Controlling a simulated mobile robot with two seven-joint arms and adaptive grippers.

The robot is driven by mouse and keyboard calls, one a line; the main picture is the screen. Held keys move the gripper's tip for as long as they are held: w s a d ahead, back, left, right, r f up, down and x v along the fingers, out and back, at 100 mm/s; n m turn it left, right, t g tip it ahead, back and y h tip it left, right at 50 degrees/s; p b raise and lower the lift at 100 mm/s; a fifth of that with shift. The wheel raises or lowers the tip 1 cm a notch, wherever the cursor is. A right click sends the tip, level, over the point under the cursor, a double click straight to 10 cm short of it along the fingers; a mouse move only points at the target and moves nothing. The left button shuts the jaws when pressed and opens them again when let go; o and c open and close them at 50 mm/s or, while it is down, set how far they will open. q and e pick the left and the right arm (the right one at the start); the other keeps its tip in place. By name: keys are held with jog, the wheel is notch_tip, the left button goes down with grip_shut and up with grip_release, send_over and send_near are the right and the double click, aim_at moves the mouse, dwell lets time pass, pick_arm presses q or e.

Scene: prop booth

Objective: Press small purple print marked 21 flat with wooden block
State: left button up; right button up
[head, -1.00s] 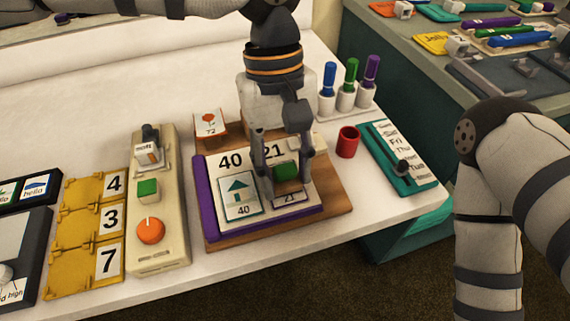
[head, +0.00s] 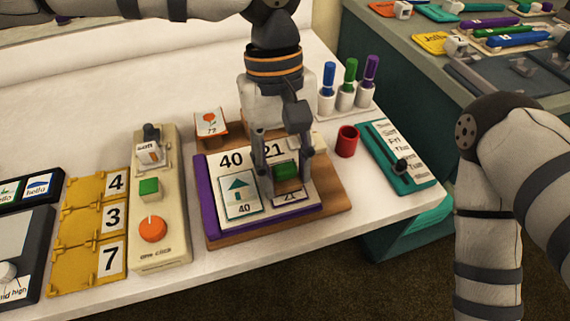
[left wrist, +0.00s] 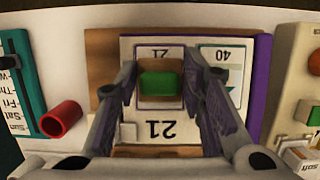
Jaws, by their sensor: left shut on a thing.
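My left gripper (head: 286,180) is over the album page (head: 221,163), shut on the wooden block (head: 289,186) by its green grip (head: 286,170). The grip also shows in the left wrist view (left wrist: 159,83) between the fingers. The small print marked 21 (head: 291,197) lies under the block at the page's front right. Its number edge shows; the block covers most of the rest. Whether the block touches it firmly, I cannot tell. A print marked 40 with a teal arrow (head: 240,196) lies to its left. My right gripper is not in view.
The album has a purple spine (head: 207,205) and lies on a brown board (head: 333,195). A red cup (head: 347,142) and a teal day slider (head: 398,160) stand to the right. A beige control box (head: 158,200) stands left; a flower card (head: 209,122) stands behind.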

pick_arm(q)
jog(key=shift+f, duration=0.15)
jog(key=shift+s+d+r+p, duration=0.15)
jog(key=shift+r+p, duration=0.45)
jog(key=shift+r, duration=1)
jog(key=shift+s+a+r+p, duration=0.1)
jog(key=shift+s+r+p, duration=0.3)
jog(key=shift+r, duration=1.15)
jog(key=shift+w+f, duration=0.1)
jog(key=shift+w, duration=0.05)
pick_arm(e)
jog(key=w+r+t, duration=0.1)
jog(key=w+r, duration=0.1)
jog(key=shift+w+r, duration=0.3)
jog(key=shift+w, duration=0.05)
